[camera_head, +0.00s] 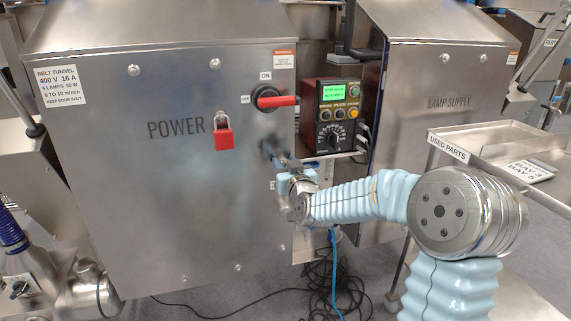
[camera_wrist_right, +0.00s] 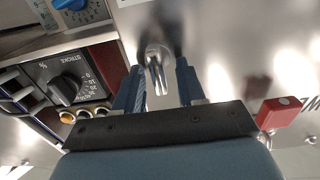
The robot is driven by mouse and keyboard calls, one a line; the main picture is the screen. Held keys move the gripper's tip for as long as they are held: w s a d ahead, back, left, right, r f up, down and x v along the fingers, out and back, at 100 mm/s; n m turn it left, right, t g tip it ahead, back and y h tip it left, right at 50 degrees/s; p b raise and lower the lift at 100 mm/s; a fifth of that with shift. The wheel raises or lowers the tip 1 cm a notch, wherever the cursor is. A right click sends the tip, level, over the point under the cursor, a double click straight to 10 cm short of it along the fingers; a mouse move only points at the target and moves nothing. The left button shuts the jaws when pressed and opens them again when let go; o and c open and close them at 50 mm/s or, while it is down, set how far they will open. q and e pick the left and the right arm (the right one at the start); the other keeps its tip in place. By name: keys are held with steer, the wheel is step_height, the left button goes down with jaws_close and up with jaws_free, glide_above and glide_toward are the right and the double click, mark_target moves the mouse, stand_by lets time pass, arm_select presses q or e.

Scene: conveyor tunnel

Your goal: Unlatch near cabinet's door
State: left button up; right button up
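The near cabinet's POWER door (camera_head: 150,190) is a large steel panel and looks closed. Its metal latch handle (camera_wrist_right: 157,62) shows in the right wrist view; in the head view, my gripper mostly hides it at the door's right edge. My right gripper (camera_head: 276,160) reaches the door there. In the right wrist view, its two blue fingers (camera_wrist_right: 159,85) stand apart on either side of the handle, with small gaps visible. A red padlock (camera_head: 224,136) hangs on the door, and the red rotary switch (camera_head: 275,101) points right. My left gripper is not in view.
A control box (camera_head: 333,112) with a green screen and dial sits right of the door. The LAMP SUPPLY cabinet (camera_head: 445,100) stands behind it. A used parts tray (camera_head: 480,150) is at the right. Black and blue cables (camera_head: 334,270) lie on the floor below my arm.

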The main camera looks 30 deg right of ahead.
jaws_close()
stand_by(0.5)
steer(key=shift+w+a+f+n+b, duration=0.1)
steer(key=shift+n+b, duration=0.2)
steer(key=shift+n, duration=0.25)
steer(key=shift+a+n+b, duration=0.1)
steer(key=shift+n+b, duration=0.15)
steer(key=shift+n, duration=0.3)
steer(key=n, duration=0.3)
steer(key=shift+a+n, duration=0.1)
steer(key=shift+n, duration=0.3)
steer(key=n, duration=0.8)
steer(key=f+n+p, duration=0.1)
steer(key=n, duration=0.2)
steer(key=shift+w+a+n, duration=0.1)
steer(key=shift+a+n, duration=0.25)
steer(key=shift+n, duration=0.05)
